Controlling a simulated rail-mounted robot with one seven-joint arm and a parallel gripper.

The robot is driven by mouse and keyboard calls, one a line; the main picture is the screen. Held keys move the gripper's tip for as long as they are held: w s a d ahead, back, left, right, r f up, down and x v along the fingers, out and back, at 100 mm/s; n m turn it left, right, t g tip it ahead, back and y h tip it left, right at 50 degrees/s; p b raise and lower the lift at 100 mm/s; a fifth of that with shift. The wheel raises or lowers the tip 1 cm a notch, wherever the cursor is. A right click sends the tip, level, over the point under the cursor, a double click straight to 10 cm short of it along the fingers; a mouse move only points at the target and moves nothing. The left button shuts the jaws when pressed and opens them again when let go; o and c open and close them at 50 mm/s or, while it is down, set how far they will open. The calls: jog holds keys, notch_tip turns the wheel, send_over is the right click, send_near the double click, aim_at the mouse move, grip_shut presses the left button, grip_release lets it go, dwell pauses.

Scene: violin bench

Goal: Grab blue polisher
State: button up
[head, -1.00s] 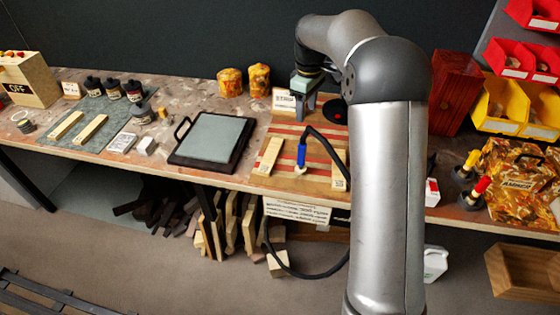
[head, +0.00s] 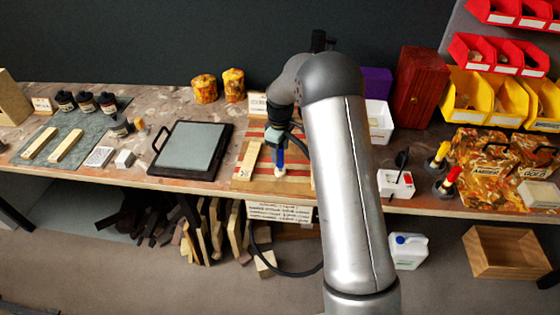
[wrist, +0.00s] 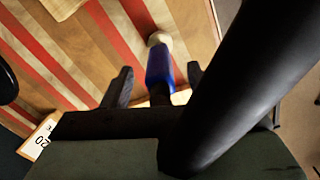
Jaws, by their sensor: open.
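The blue polisher (head: 280,158) stands upright on the red-and-tan striped board, with its pale round tip (head: 279,171) at the bottom. It also shows in the wrist view (wrist: 159,68). My gripper (head: 277,138) is directly over it in the head view. In the wrist view my gripper (wrist: 156,73) is open, with one finger on each side of the blue body and visible gaps. The polisher's upper end is hidden by my gripper. A thick black hose (wrist: 245,80) crosses the right of the wrist view, close to the camera.
The striped board (head: 300,180) lies near the bench's front edge. A pale wood block (head: 248,160) is left of the polisher. A dark framed plate (head: 190,150) lies further left. A white bin (head: 380,122) and a tall reddish box (head: 420,88) stand to the right.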

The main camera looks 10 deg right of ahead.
jog(key=shift+f, duration=0.35)
grip_shut()
jog(key=shift+r, duration=0.2)
